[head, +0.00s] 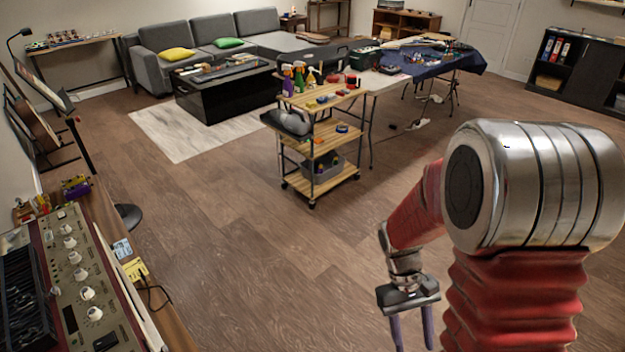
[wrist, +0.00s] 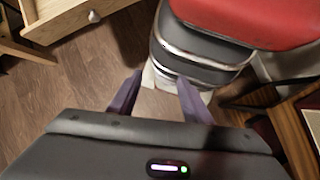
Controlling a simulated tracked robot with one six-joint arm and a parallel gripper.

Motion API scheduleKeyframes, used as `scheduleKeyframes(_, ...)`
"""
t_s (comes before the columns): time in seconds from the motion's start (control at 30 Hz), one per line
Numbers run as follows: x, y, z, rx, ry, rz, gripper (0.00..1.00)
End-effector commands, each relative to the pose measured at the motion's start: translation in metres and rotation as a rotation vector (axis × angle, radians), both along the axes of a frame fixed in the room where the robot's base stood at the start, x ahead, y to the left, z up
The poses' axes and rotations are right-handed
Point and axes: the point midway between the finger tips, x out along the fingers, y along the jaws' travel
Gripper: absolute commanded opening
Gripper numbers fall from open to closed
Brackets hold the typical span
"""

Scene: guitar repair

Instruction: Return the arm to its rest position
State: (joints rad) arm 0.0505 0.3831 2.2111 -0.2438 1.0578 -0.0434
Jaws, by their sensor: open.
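My red and silver arm stands at the right of the head view, with its large silver joint nearest the camera. My gripper (head: 412,335) hangs down at the lower middle right, its two purple fingers apart and cut by the bottom edge. In the wrist view my gripper (wrist: 153,88) shows the two fingers spread, with nothing held between them. Beyond the fingertips lie wooden floor and a small white patch that I cannot identify.
A wheeled wooden cart (head: 318,142) with spray bottles stands mid-room. A bench with a synthesizer (head: 85,285) fills the lower left. A blue-covered table (head: 440,62) and grey sofa (head: 215,48) are farther back. A red-topped stool (wrist: 255,20) is close in the wrist view. Central floor is clear.

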Motion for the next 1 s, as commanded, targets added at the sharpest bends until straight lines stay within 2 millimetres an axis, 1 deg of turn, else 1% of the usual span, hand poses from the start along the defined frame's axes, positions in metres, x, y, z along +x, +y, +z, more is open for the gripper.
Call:
scheduleKeyframes(0.03, 0.001, 0.003, 0.009, 0.006, -0.035, -0.011, 0.45)
scheduleKeyframes(0.1, 0.003, 0.007, 0.019, 0.013, -0.079, -0.025, 0.45)
scheduleKeyframes(0.53, 0.007, 0.032, 0.08, 0.064, -0.34, -0.1, 0.45)
scheduleKeyframes(1.0, -0.001, 0.053, 0.145, 0.128, -0.61, -0.149, 0.45)
